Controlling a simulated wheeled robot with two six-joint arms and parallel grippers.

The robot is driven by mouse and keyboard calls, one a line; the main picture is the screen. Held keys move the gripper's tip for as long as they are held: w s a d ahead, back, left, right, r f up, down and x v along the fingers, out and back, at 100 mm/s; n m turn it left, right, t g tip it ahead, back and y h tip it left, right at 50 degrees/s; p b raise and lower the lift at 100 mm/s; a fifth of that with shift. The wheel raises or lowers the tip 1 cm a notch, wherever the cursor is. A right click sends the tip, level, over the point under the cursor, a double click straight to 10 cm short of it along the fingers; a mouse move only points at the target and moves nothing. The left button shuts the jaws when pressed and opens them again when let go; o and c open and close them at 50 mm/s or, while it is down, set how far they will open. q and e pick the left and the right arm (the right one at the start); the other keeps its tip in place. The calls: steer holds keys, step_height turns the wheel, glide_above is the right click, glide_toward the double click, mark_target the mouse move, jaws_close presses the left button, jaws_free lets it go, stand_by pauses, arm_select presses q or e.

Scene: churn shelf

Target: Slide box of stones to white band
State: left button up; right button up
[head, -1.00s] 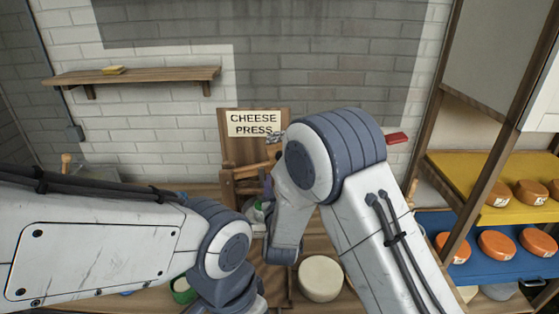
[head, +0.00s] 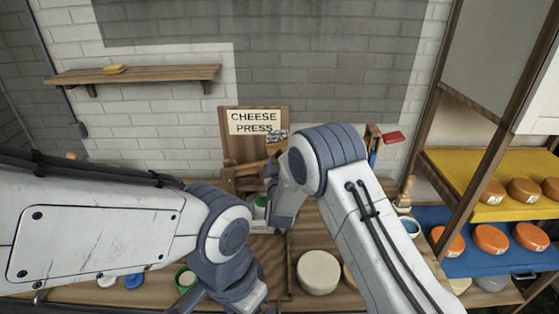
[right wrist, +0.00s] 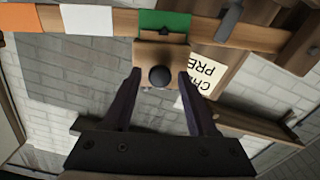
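The box of stones shows grey stones (head: 277,136) in front of the cheese press sign in the head view. In the right wrist view the box (right wrist: 149,52) has a dark round knob (right wrist: 160,77) and sits at the beam's green band (right wrist: 164,22). The white band (right wrist: 86,20) lies to its left in that view. My right gripper (right wrist: 160,72) has its fingers spread on either side of the knob, apart from it; contact with the box sides is unclear. It is mostly hidden in the head view. My left gripper's fingers are out of view at the bottom.
An orange band (right wrist: 21,18) lies beyond the white one. The sign (head: 254,122) stands behind the press. A cheese wheel (head: 319,272) is on the bench. A rack with a blue shelf (head: 490,262) of orange cheeses stands at the right.

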jaws_close()
stand_by(1.2)
